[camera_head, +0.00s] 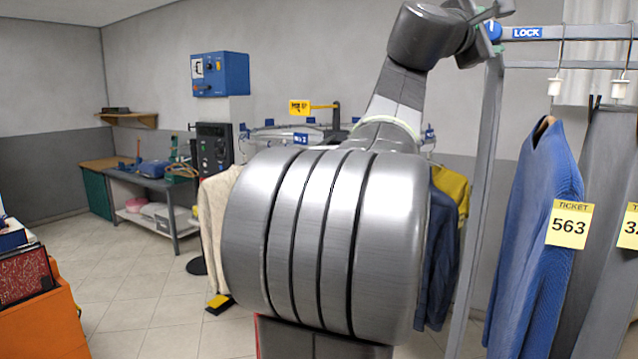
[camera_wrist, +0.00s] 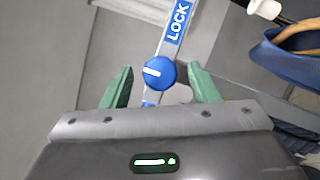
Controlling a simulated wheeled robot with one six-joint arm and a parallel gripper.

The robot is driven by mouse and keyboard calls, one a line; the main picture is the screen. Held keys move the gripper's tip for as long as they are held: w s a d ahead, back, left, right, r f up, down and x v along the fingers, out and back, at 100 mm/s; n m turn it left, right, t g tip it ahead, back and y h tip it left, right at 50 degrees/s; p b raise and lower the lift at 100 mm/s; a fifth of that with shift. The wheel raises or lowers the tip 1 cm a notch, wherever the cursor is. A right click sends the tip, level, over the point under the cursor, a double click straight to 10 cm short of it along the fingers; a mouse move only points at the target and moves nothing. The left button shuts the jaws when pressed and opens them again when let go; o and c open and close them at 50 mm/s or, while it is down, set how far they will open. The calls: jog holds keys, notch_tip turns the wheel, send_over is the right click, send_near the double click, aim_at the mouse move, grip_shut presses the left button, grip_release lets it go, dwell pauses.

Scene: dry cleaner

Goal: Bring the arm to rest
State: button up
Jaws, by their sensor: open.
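My arm rises in the middle of the head view and bends right at the top. My gripper (camera_wrist: 158,75) is open, with one green finger on each side of a round blue knob (camera_wrist: 159,73) in the wrist view. The knob has a white line across it and sits beside a blue LOCK label (camera_wrist: 178,22).
A blue garment (camera_head: 536,220) with ticket 563 and grey trousers (camera_head: 600,200) hang close on the right. A grey rack post (camera_head: 482,170) stands beside my arm. An orange counter (camera_head: 45,320) is at lower left. Tiled floor (camera_head: 130,290) between is clear.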

jog(key=n, duration=0.1)
jog(key=n+t, duration=0.1)
jog(key=shift+d+f+n, duration=0.15)
jog(key=shift+n, duration=0.15)
jog(key=n+t, duration=0.1)
jog(key=n, duration=0.2)
jog(key=n+t, duration=0.1)
jog(key=n, duration=0.2)
jog(key=shift+s+f+t+y+b, duration=0.1)
jog(key=shift+f+t+y+b, duration=0.05)
jog(key=shift+t+y+b, duration=0.2)
jog(key=n+t+y+b, duration=0.1)
jog(key=n, duration=0.2)
jog(key=n+t+b, duration=0.1)
jog(key=n+b, duration=0.1)
jog(key=n, duration=0.1)
jog(key=shift+d+f+y, duration=0.2)
jog(key=shift+y, duration=0.15)
jog(key=shift+r+n+t+y+b, duration=0.15)
jog(key=shift+n+t+y+b, duration=0.65)
jog(key=shift+n, duration=0.7)
jog(key=shift+a+g, duration=0.1)
jog(key=shift+g, duration=0.15)
